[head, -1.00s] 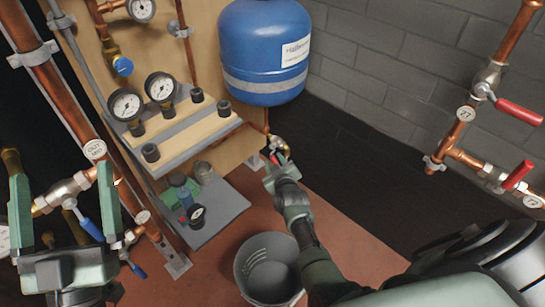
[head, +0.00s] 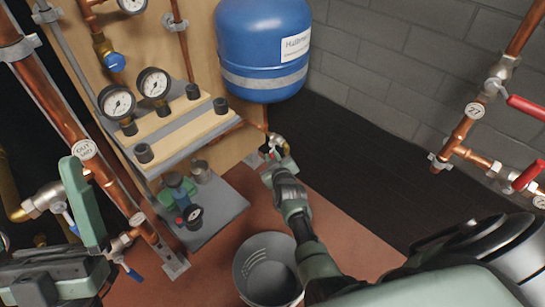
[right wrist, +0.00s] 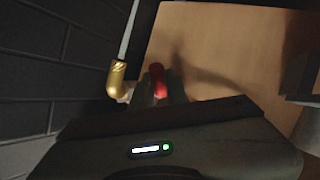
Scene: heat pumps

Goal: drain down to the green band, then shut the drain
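My right gripper (head: 273,165) reaches to a small drain valve (head: 277,143) low beneath the blue vessel (head: 263,45). In the right wrist view its dark fingers lie close on both sides of the red handle (right wrist: 158,82), with a brass elbow (right wrist: 119,80) just left. The fingers partly hide the valve and handle. My left gripper (head: 60,205) is open and empty at the left edge; one finger shows. Two round gauges (head: 118,101) (head: 154,85) stand above the shelf. Their needles and any green band are too small to read.
A grey bucket (head: 241,266) stands on the red-brown floor below my right arm. Copper pipes with red-handled valves (head: 526,176) run at right; a copper pipe (head: 75,130) rises at left.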

